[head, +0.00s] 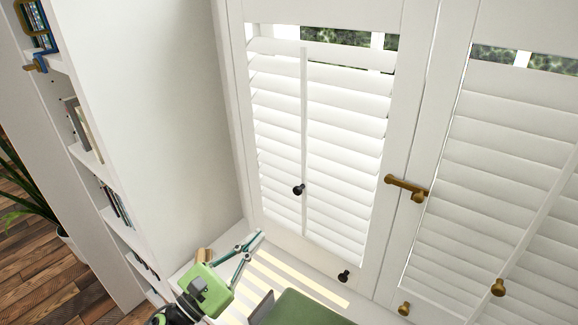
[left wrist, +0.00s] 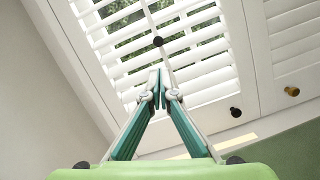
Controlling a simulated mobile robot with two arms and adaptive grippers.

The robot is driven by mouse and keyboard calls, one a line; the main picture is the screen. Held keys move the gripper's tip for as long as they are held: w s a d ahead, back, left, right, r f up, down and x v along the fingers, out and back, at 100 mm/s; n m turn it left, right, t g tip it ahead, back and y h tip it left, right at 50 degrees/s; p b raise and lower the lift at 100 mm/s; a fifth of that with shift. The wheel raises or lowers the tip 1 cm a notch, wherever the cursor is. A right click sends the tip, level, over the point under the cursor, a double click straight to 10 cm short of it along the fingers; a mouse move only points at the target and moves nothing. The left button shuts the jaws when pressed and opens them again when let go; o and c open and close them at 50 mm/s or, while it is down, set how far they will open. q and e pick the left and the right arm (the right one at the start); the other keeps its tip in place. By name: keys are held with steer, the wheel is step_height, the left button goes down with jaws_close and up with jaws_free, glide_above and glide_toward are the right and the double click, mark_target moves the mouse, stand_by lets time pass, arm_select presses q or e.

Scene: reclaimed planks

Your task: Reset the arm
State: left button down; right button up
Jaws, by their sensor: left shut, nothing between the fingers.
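My left gripper (head: 253,246) is at the bottom of the head view, with a green body and grey and teal fingers. It also shows in the left wrist view (left wrist: 158,79), where its fingertips meet with nothing between them. The fingers point at the white louvred shutter (head: 345,125), below its left part, over a sunlit white sill. Whether they touch anything is hard to tell. My right gripper is not in either view.
A white bookshelf (head: 108,188) stands at left, with a plant (head: 28,190) beyond it on the plank floor (head: 30,280). Black knobs (head: 298,189) and a brass latch (head: 406,186) stick out from the shutters. A green cushion (head: 300,309) lies right of my gripper.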

arm_select(q)
steer(key=s+a+f+n+g+y, duration=0.15)
steer(key=a+f+n+y, duration=0.45)
steer(key=n, duration=0.8)
steer(key=s+a+f+n+y, duration=0.25)
steer(key=a+n+y, duration=0.6)
steer(key=n, duration=0.65)
steer(key=s+d+f+n+g+h, duration=0.1)
steer(key=s+f+n+g, duration=0.6)
steer(key=s, duration=0.4)
steer(key=s+d+f+n+g+h, duration=0.1)
steer(key=s+f+n+g, duration=0.3)
steer(key=s+n, duration=0.65)
steer(key=s+f+m+g, duration=0.1)
steer(key=s+f, duration=0.1)
steer(key=f, duration=1.2)
steer(key=s+f+g, duration=0.1)
steer(key=s+f, duration=0.1)
steer(key=f, duration=1.2)
steer(key=s+a+f, duration=0.2)
steer(key=s+f, duration=0.5)
steer(key=s, duration=0.1)
steer(key=s+a+f, duration=0.1)
steer(key=s+f, duration=0.6)
steer(key=s, duration=0.1)
steer(key=shift+s+a+f+m+g, duration=0.3)
steer(key=shift+a+f+m+g, duration=0.05)
steer(key=shift+a, duration=0.05)
